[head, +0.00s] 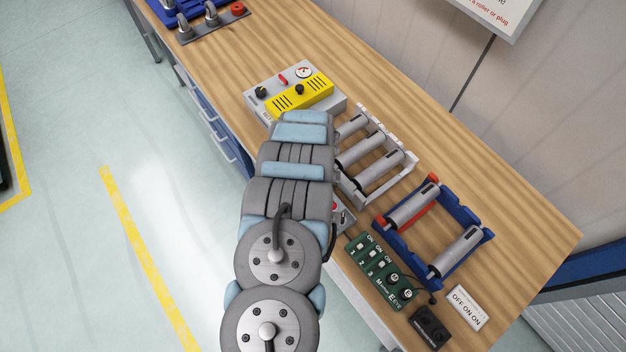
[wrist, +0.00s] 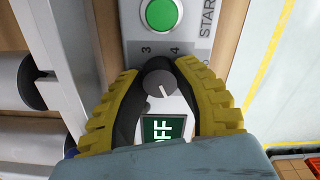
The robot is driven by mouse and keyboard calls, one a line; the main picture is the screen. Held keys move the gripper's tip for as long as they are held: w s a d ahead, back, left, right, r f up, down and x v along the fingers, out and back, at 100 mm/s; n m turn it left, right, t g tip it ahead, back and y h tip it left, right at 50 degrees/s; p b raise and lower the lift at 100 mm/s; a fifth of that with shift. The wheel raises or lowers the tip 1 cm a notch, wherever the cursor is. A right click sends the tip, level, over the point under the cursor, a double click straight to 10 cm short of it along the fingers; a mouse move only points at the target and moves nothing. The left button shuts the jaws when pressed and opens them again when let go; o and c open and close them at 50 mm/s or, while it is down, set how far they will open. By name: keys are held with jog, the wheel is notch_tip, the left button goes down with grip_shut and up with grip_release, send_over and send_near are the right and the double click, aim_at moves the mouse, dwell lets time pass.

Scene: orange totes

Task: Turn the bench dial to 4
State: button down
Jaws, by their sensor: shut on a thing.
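The bench dial (wrist: 160,84) is a small dark grey knob on a light grey panel (wrist: 136,18) in the wrist view. The numbers 3 and 4 are printed above it. A short pale line shows on its face, slanting down to the right in the picture; I cannot tell which number is selected. My gripper (wrist: 159,76) has yellow ribbed fingers with dark inner pads, one on each side of the dial, shut on it. In the head view my arm hides the gripper and dial; only a corner of the panel (head: 345,218) shows.
A green START button (wrist: 161,15) lies above the dial, and a green OFF display (wrist: 162,129) below it. Roller racks (head: 378,160) stand close beside my arm. A green switch board (head: 379,262) and a yellow-fronted box (head: 300,95) are also on the wooden bench (head: 480,180).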

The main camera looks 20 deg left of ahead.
jog(key=m+b, duration=0.1)
jog(key=m, duration=0.5)
jog(key=shift+f, duration=0.1)
jog(key=m+b, duration=0.1)
jog(key=m, duration=0.4)
jog(key=shift+m, duration=0.3)
jog(key=m, duration=0.5)
jog(key=m+p, duration=0.1)
jog(key=m, duration=0.5)
jog(key=shift+m, duration=0.3)
jog(key=m+p, duration=0.1)
jog(key=m, duration=0.4)
jog(key=shift+m, duration=0.3)
jog(key=m, duration=0.6)
jog(key=m+b, duration=0.1)
jog(key=m, duration=0.5)
jog(key=shift+m, duration=0.3)
jog(key=m+b, duration=0.1)
jog(key=m, duration=0.4)
jog(key=shift+m, duration=0.3)
